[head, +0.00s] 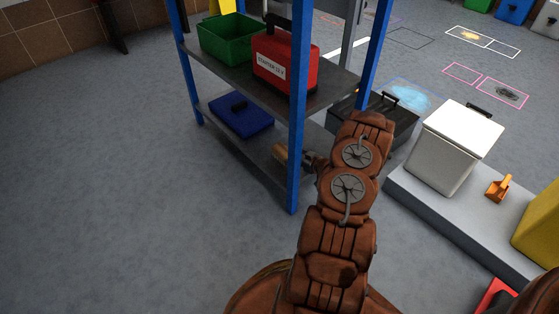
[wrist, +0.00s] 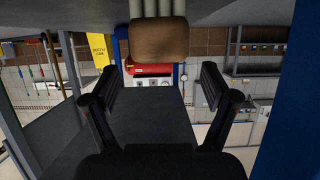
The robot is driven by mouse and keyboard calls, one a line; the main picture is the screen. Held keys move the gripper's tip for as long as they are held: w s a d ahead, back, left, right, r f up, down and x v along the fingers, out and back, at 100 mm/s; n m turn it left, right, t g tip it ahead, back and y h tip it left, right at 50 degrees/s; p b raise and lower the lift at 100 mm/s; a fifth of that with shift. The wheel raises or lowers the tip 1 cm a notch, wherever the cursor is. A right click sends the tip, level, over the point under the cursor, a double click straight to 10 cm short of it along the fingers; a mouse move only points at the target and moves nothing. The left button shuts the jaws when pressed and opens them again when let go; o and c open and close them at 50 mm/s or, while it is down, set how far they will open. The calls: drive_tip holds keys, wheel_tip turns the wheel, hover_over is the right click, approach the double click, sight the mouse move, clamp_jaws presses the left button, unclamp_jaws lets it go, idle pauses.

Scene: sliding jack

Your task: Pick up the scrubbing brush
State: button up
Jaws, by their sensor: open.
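The scrubbing brush (head: 280,152) shows in the head view as a small tan block on the lower shelf (head: 245,150) of the blue-posted rack. In the wrist view a brown block (wrist: 160,41) with pale grey strips at its top edge, seemingly the brush, is at the top centre. My gripper (head: 312,160) is at the brush's right in the head view, partly hidden by my arm and the rack. In the wrist view my gripper (wrist: 158,85) is open, its fingers apart to left and right. The brush lies above the gap in the picture; contact cannot be told.
A blue box (head: 240,115) sits on the lower shelf behind the brush. The upper shelf holds a green crate (head: 230,38) and a red starter case (head: 285,62). A blue post (head: 297,130) stands close to my gripper. A white bin (head: 458,145) stands at right. Left floor is clear.

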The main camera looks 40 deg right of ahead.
sight(286, 152)
drive_tip(key=b+x, duration=0.3)
drive_tip(key=x, duration=0.3)
drive_tip(key=shift+w+a, duration=0.1)
drive_tip(key=shift+w, duration=0.45)
drive_tip(key=shift+c, duration=0.2)
drive_tip(key=c, duration=1.3)
drive_tip(key=shift+r, duration=0.15)
drive_tip(key=r+p, duration=0.1)
drive_tip(key=r, duration=0.1)
drive_tip(key=r+p, duration=0.1)
drive_tip(key=r, duration=0.1)
drive_tip(key=shift+s, duration=0.25)
drive_tip(key=s+p, duration=0.4)
drive_tip(key=s, duration=1.1)
drive_tip(key=shift+s+r, duration=0.3)
drive_tip(key=shift+r, duration=0.1)
